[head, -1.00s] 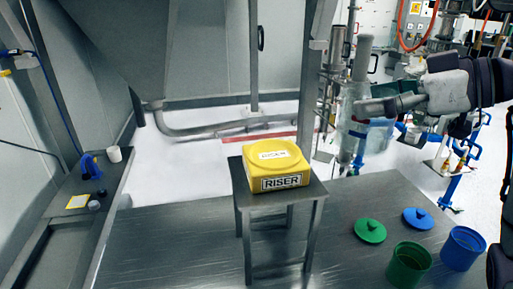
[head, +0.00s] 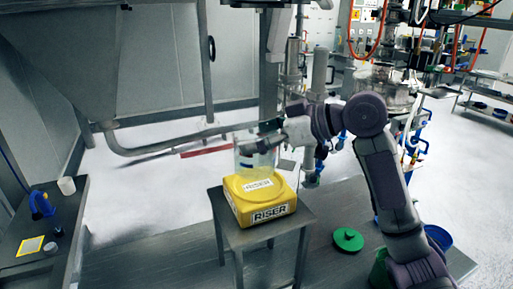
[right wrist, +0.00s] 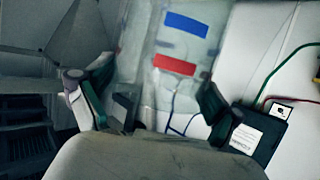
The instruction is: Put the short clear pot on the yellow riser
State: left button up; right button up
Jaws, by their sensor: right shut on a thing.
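The short clear pot (head: 250,154) is see-through and upright in the head view, over the top of the yellow riser (head: 262,207). I cannot tell whether its base touches the riser. My right gripper (head: 265,139) comes in from the right and is shut on the pot. In the right wrist view the pot's clear wall (right wrist: 172,95) lies between the two fingers, with blue and red marks in line with it. My left gripper is not in view.
The riser sits on a small metal stand (head: 233,237). A green lid (head: 347,239) lies to its right, with a blue container (head: 440,237) partly hidden behind my arm. A side bench (head: 68,217) at left holds a white cup (head: 66,186).

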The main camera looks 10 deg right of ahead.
jog(key=f, duration=0.1)
jog(key=f+p, duration=0.1)
jog(key=f, duration=0.1)
jog(key=shift+s+d, duration=0.1)
jog(key=shift+d, duration=0.15)
jog(key=shift+f, duration=0.4)
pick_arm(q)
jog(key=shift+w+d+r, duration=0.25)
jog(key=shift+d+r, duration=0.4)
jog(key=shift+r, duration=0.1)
pick_arm(e)
jog(key=shift+f, duration=0.2)
jog(key=o, duration=0.8)
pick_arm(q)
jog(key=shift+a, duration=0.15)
pick_arm(e)
jog(key=shift+o, duration=0.2)
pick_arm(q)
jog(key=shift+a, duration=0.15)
pick_arm(e)
jog(key=shift+r, duration=0.1)
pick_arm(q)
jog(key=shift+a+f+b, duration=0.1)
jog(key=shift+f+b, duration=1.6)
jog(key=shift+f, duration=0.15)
pick_arm(e)
jog(key=v, duration=1.2)
